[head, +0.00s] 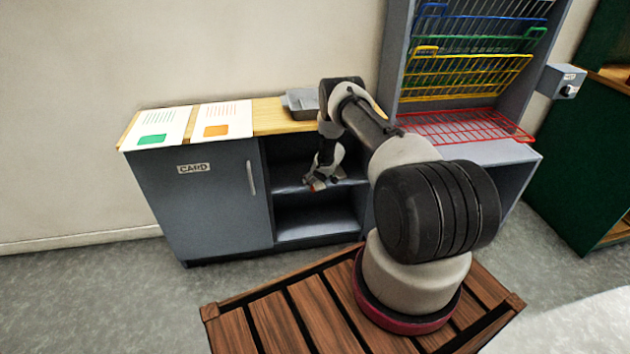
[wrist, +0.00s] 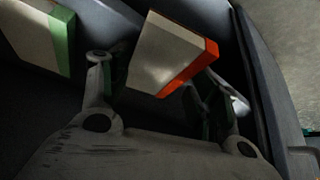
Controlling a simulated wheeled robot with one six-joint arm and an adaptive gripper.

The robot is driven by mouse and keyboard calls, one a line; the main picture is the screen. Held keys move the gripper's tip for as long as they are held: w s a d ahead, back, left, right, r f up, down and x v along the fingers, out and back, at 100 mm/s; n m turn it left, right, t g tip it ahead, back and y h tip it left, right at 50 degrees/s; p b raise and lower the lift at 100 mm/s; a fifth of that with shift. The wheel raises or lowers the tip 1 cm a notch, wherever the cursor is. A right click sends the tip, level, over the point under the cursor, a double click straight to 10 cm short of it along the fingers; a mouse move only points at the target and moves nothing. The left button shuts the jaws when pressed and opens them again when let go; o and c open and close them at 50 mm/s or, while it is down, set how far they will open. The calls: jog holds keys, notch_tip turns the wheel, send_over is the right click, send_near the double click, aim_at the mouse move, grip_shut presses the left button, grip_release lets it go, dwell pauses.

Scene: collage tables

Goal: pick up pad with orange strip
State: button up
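The pad with the orange strip (wrist: 163,50) is a pale block with an orange edge. In the wrist view it lies tilted just beyond and between the fingertips of my gripper (wrist: 158,85). The fingers stand wide apart around its near end; whether either touches it is unclear. In the head view my gripper (head: 320,182) points down at the open front of the grey cabinet, with a small orange patch at its fingertips. A similar pad with a green strip (wrist: 38,35) lies to the left in the wrist view, apart from the fingers.
The grey cabinet (head: 205,205) has open shelves (head: 315,222) right of its door. Two printed cards, green (head: 160,125) and orange (head: 220,119), and a grey tray (head: 300,103) are on its wooden top. A coloured wire rack (head: 465,75) stands to the right.

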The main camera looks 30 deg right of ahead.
jog(key=o, duration=0.4)
jog(key=shift+s+f, duration=0.35)
jog(key=shift+f, duration=0.05)
jog(key=shift+o, duration=0.2)
jog(key=shift+w+r, duration=0.15)
jog(key=shift+r, duration=0.2)
jog(key=v, duration=1.1)
jog(key=shift+s+r, duration=0.2)
jog(key=shift+r, duration=0.05)
jog(key=shift+c, duration=0.4)
